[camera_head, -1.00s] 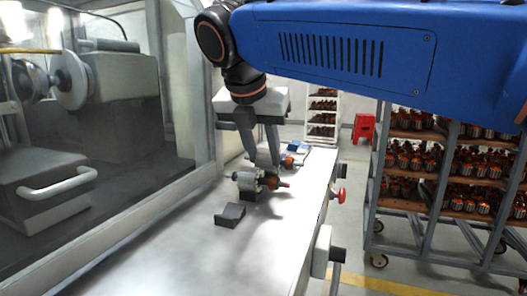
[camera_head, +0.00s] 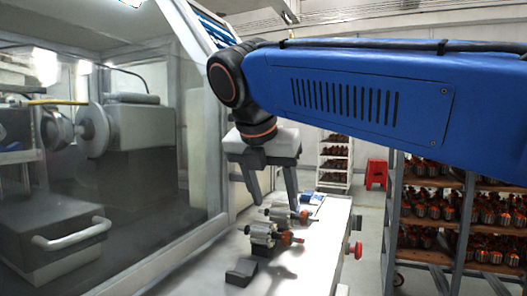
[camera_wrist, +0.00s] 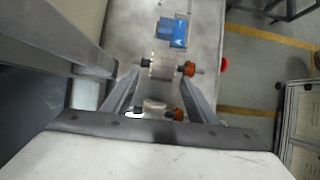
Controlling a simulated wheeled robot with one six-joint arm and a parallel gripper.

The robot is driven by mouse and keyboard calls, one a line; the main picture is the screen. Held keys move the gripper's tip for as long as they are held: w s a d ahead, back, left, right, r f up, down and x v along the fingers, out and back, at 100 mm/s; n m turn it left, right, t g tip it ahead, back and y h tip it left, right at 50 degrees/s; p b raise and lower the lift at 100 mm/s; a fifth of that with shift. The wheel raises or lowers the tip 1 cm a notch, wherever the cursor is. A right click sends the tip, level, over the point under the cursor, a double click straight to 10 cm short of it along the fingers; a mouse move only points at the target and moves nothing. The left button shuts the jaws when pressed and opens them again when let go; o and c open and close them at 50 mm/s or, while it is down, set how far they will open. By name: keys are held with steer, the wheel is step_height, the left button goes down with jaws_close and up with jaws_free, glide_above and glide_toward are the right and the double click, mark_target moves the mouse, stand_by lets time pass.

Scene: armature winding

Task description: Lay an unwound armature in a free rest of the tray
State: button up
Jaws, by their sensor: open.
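My gripper (camera_head: 272,205) is open and empty, fingers pointing down, above the bench in the head view. Below it two armatures with silver cores and orange-red ends lie across the bench. The near armature (camera_head: 262,234) sits on a dark block; the far armature (camera_head: 282,215) lies just behind it, close to the right fingertip. In the wrist view my gripper (camera_wrist: 162,82) shows its spread fingers, with the far armature (camera_wrist: 162,69) near the tips and the near armature (camera_wrist: 155,106) lower down. An empty dark grey block (camera_head: 241,271) stands nearest me. I cannot make out a tray.
A blue object (camera_head: 312,198) lies farther along the bench (camera_head: 318,240); it also shows in the wrist view (camera_wrist: 171,32). A glass-fronted machine (camera_head: 110,190) stands left. A rack of armatures (camera_head: 455,215) and a red stool (camera_head: 376,174) stand right.

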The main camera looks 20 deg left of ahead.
steer(key=v, duration=1.4)
steer(key=shift+r, duration=0.1)
